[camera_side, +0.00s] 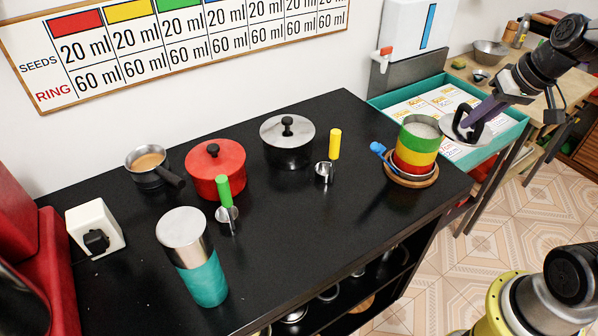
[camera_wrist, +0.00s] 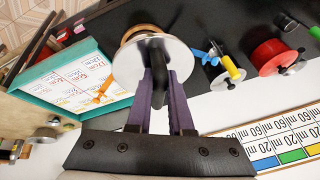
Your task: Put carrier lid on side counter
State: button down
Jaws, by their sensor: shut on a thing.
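The carrier lid (camera_side: 455,124) is a shiny metal disc with a black handle. My gripper (camera_side: 480,113) is shut on that handle and holds the lid in the air, just right of the carrier. In the wrist view the lid (camera_wrist: 126,68) lies in front of my purple fingers (camera_wrist: 158,88) and hides most of the carrier. The carrier (camera_side: 418,142) is a green, yellow and red stack, open on top with pale contents. It stands on a round wooden plate (camera_side: 430,181) at the black counter's right end. A wooden side counter (camera_side: 483,73) is at the back right.
A teal-edged tray (camera_side: 378,103) with printed cards lies between the black counter and the wooden one. A metal bowl (camera_side: 490,52) and small items occupy the wooden counter. Pots, scoops and a teal flask (camera_side: 203,278) stand on the black counter.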

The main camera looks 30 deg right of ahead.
jog(key=s+a+f+n+y, duration=0.1)
jog(key=s+a+f+n, duration=0.15)
jog(key=a+f, duration=0.45)
jog(key=s+a+f+n+y, duration=0.1)
jog(key=s+a+f+n, duration=0.15)
jog(key=a, duration=0.95)
jog(key=w+a+f, duration=0.1)
jog(key=w+f, duration=0.2)
jog(key=w, duration=0.1)
jog(key=w+a+f, duration=0.1)
jog(key=w+f, duration=0.1)
jog(key=w, duration=0.2)
jog(key=w+a+f, duration=0.2)
jog(key=w+f, duration=0.1)
jog(key=w, duration=0.1)
jog(key=shift+f, duration=0.3)
jog(key=shift+w+a+f, duration=0.1)
jog(key=shift+w+f, duration=0.05)
jog(key=shift+f, duration=0.55)
jog(key=shift+w+f, duration=0.15)
jog(key=shift+f, duration=1.1)
jog(key=shift+f, duration=0.15)
jog(key=c, duration=0.8)
grip_release()
